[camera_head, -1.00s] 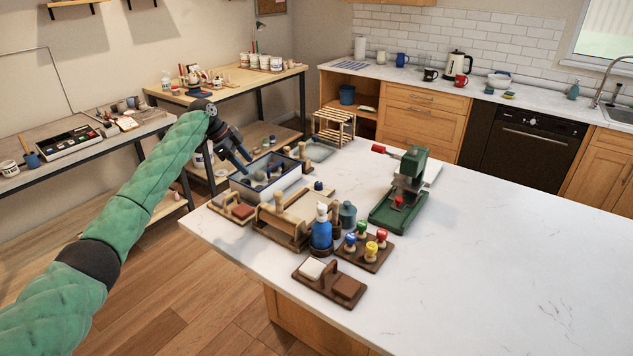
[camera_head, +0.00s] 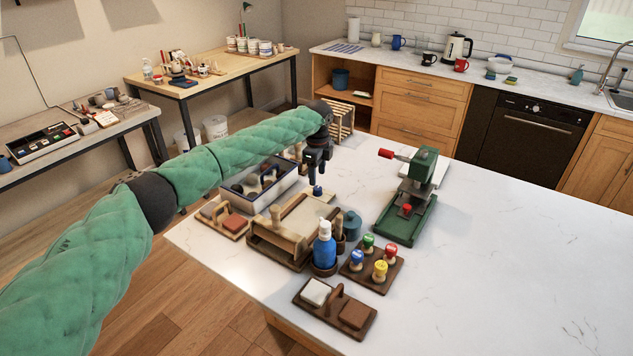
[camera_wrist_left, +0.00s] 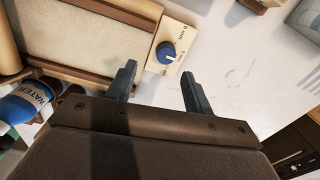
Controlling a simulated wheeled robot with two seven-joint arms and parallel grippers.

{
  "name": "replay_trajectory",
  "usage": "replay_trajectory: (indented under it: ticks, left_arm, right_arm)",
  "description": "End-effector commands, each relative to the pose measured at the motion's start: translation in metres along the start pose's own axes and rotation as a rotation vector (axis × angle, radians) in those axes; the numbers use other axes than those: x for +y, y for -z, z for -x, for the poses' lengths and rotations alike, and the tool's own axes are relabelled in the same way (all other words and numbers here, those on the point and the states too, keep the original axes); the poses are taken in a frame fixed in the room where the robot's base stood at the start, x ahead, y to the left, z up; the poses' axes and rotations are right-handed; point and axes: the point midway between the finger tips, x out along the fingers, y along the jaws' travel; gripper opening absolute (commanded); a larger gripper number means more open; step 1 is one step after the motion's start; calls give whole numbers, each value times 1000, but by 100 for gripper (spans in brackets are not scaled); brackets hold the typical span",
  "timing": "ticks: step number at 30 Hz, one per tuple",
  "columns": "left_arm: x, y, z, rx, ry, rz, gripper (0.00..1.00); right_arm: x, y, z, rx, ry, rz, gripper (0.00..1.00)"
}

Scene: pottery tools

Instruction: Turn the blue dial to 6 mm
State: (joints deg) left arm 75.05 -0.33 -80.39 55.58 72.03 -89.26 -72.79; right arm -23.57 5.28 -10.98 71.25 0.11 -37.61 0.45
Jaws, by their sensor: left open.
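The blue dial (camera_head: 318,191) is a small round knob at the far right corner of a wooden slab board with a roller (camera_head: 297,220). In the left wrist view the dial (camera_wrist_left: 167,52) sits on a cream plate (camera_wrist_left: 170,39) with small markings I cannot read for sure. A short white mark shows on the knob's lower right part. My left gripper (camera_head: 316,179) points down above the dial, open and empty. In the left wrist view its two fingertips (camera_wrist_left: 159,72) are spread, with the dial just beyond the gap. My right gripper is not in view.
A blue water bottle (camera_head: 324,246), stamps on a wooden stand (camera_head: 365,276) and a green press (camera_head: 404,218) stand close by. The right of the white counter (camera_head: 510,260) is clear.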

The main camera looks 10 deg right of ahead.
Motion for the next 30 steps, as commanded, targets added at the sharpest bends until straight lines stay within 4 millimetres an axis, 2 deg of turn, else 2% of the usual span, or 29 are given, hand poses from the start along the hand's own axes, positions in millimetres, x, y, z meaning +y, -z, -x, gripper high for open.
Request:
replay_trajectory:
  ticks: [1, 6, 12, 25, 26, 30]
  left_arm:
    - [-1, 1, -5, 1, -3, 1, 52]
    - [-2, -2, -29, 3, -5, 2, 52]
    - [-3, -2, -47, 4, -3, 3, 52]
    - [-2, -2, -55, 3, -3, 2, 52]
    - [-2, -2, -55, 3, -3, 2, 48]
    - [-2, -2, -55, 3, -3, 2, 20]
  right_arm:
    - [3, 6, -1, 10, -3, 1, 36]
    - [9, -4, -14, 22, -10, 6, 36]
    - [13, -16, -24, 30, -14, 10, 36]
    - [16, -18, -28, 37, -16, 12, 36]
    - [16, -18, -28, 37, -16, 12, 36]
    - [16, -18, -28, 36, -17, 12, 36]
